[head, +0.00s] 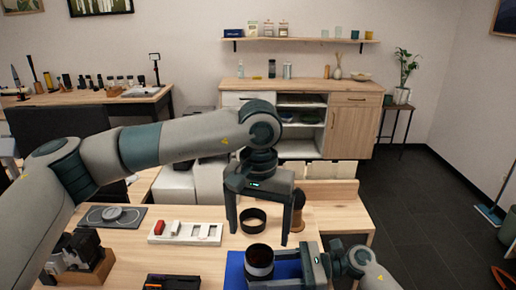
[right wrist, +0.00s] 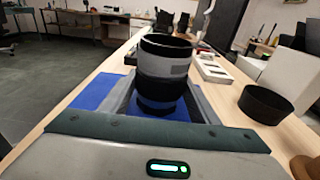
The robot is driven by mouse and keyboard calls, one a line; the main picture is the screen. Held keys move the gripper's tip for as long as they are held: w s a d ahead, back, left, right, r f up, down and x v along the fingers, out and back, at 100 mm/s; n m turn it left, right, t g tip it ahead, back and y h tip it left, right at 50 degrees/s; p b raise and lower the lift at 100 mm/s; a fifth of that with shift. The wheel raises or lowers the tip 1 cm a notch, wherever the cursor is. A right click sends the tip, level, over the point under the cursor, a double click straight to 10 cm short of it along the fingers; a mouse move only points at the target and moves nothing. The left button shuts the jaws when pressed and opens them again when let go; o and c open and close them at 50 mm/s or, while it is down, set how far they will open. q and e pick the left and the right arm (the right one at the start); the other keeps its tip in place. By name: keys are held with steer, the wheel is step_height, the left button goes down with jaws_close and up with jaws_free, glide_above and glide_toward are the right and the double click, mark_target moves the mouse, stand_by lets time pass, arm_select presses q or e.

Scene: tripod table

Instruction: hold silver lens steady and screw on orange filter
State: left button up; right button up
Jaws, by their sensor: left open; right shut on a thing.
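The lens (head: 259,257) is a dark upright cylinder over the blue mat (head: 234,270); its inside looks reddish brown. In the right wrist view the lens (right wrist: 163,75) shows a grey-silver band between black parts. My right gripper (head: 262,272) is shut on its lower part. A dark open ring (head: 253,220) lies on the table behind it; the ring also shows in the right wrist view (right wrist: 266,104). It looks black; I see no clearly orange filter. My left gripper (head: 259,238) is open, pointing down, its fingers on either side of the ring in the head view.
A white tray (head: 158,238) with small red and white pieces lies left of the ring. A brown rounded object (head: 298,213) stands close to my left gripper's right finger. A dark grey mat (head: 95,222) with a round item and a black device lie farther left.

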arm_select(q)
steer(key=shift+r, duration=0.25)
arm_select(e)
steer(key=shift+f, duration=0.2)
steer(key=o, duration=0.9)
steer(key=shift+r, duration=0.1)
steer(key=d, duration=0.8)
steer(key=d+r, duration=0.1)
steer(key=d, duration=0.3)
steer(key=shift+r, duration=0.1)
